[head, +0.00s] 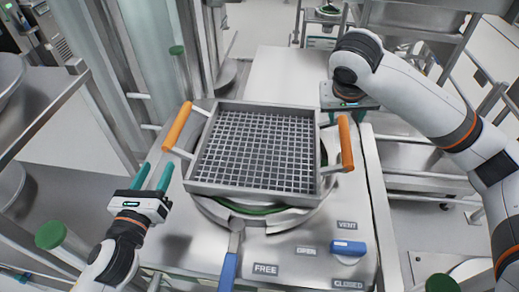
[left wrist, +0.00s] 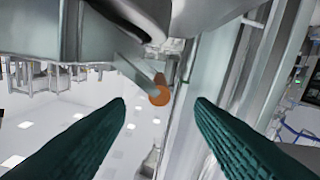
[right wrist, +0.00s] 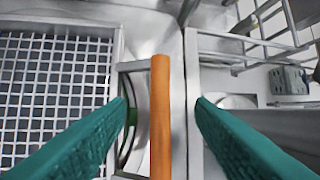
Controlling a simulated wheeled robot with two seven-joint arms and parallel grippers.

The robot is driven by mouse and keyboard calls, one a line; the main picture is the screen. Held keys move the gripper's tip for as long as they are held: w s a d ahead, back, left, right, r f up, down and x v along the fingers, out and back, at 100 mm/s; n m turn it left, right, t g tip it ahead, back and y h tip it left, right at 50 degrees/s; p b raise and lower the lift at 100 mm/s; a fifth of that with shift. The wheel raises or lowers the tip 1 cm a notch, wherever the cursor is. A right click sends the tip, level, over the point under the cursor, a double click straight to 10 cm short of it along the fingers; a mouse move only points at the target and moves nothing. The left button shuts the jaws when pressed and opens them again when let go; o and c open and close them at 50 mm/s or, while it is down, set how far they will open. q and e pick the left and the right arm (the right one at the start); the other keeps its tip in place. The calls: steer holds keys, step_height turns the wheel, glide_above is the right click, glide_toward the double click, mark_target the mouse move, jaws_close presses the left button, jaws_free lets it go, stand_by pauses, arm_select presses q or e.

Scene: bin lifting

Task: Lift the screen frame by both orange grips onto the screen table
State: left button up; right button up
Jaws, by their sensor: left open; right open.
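The screen frame (head: 256,190), a square metal frame with a grey mesh, sits over a round vessel in the head view. Its left orange grip (head: 177,126) and right orange grip (head: 345,143) stick out at the sides. My left gripper (head: 155,175) is open and empty, below and left of the left grip. The left wrist view shows that grip's end (left wrist: 159,96) ahead, between the fingertips. My right gripper (right wrist: 160,100) is open, with fingers on either side of the right grip (right wrist: 161,120); contact cannot be seen.
A pale flat table top (head: 285,75) lies behind the frame; I cannot tell whether it is the screen table. A blue lever (head: 228,268) and a blue handle (head: 348,248) stand in front, near labels. Metal posts and racks flank both sides.

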mark_target(170, 134)
arm_select(q)
steer(key=x, duration=1)
steer(key=shift+w, duration=0.2)
arm_select(e)
steer(key=x, duration=1)
steer(key=shift+d+f, duration=0.1)
steer(key=shift+f, duration=0.1)
arm_select(q)
jaws_close()
arm_select(e)
jaws_close()
arm_select(q)
steer(key=shift+w+r, duration=0.1)
steer(key=shift+r, duration=0.15)
arm_select(e)
steer(key=shift+w+r, duration=0.15)
steer(key=shift+r, duration=0.1)
